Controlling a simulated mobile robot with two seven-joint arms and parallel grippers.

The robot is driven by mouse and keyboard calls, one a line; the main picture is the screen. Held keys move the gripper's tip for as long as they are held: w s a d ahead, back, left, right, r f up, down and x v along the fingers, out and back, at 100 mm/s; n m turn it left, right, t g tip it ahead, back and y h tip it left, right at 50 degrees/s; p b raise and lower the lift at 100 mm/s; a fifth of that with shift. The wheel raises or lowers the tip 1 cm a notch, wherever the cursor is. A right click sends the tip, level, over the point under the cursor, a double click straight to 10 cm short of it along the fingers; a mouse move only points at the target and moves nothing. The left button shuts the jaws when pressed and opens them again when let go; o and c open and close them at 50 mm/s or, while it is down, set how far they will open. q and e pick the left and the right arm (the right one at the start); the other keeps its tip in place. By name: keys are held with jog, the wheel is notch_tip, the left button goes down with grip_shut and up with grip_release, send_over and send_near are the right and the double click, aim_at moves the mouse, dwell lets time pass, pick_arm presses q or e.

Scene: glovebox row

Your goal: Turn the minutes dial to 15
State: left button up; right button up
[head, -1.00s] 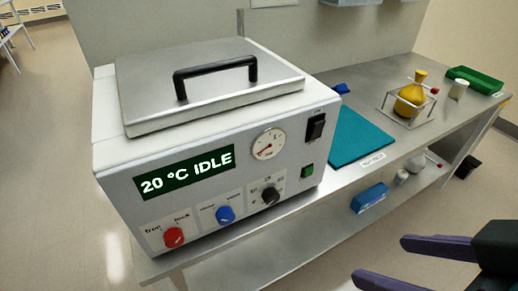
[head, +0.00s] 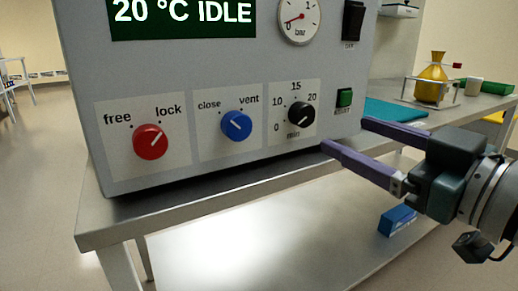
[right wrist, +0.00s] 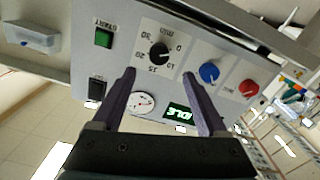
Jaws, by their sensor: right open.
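The minutes dial (head: 302,114) is a black round knob on the right of the machine's front panel, with numbers around it and "min" below. Its white mark points up and right, towards the 20 side in the head view. The dial also shows in the right wrist view (right wrist: 159,52), ahead of and between the fingers. My right gripper (head: 343,134) has two purple fingers, open and empty. In the head view its tips are just right of and below the dial, apart from it. My left gripper is not in view.
The blue close/vent knob (head: 236,125) and red free/lock knob (head: 150,141) are left of the dial. A green button (head: 344,98) and black switch (head: 353,20) are to its right. The machine stands on a metal bench (head: 115,215); a blue box (head: 397,220) is below.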

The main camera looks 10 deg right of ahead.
aim_at(307, 117)
jog(key=x, duration=1)
jog(key=shift+b, duration=0.3)
grip_shut()
